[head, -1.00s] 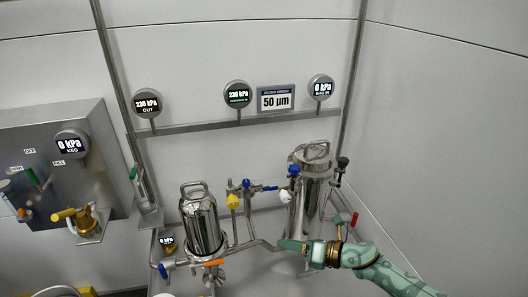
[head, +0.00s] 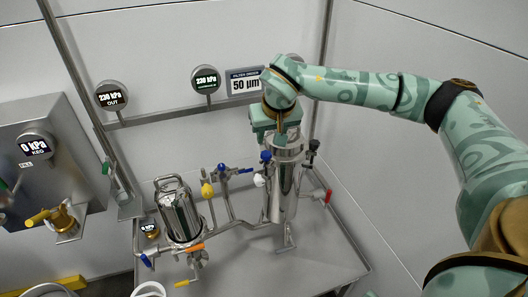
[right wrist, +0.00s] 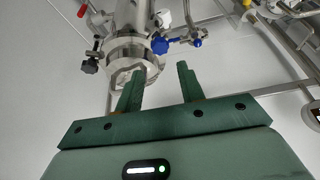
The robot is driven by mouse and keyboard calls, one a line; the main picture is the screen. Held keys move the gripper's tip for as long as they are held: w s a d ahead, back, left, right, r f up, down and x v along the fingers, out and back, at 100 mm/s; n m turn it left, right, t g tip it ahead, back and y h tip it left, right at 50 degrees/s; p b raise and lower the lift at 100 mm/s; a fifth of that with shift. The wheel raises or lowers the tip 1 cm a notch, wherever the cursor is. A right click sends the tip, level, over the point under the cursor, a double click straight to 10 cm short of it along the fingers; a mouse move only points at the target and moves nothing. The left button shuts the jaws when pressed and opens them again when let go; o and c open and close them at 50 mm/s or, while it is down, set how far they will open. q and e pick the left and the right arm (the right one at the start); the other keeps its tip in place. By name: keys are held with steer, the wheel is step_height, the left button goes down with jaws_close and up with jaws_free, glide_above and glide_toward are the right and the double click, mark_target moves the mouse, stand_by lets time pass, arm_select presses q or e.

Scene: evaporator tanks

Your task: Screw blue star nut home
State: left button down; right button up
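The blue star nut (head: 266,157) is on the upper left side of the tall steel tank (head: 285,185) in the head view. It also shows in the right wrist view (right wrist: 160,45), just beyond the fingertips and beside the tank's top. My right gripper (head: 275,138) is over the top of the tall tank, pointing down and covering its lid. In the right wrist view its two fingers (right wrist: 158,75) stand apart with nothing between them. The star nut is beyond the gap and is not touched. How far the nut is screwed on cannot be told. My left gripper is not in view.
A white knob (head: 259,180) sits just below the nut, and a black knob (head: 313,145) is on the tank's right. A blue-handled valve (head: 232,170) and yellow valve (head: 207,190) stand left. A shorter steel vessel (head: 180,212) stands further left. The table (head: 315,262) is clear at front right.

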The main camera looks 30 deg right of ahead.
mark_target(266, 153)
steer(key=b+x, duration=0.1)
steer(key=x, duration=0.8)
steer(key=shift+b, duration=0.35)
steer(key=shift+r, duration=0.1)
steer(key=c, duration=0.7)
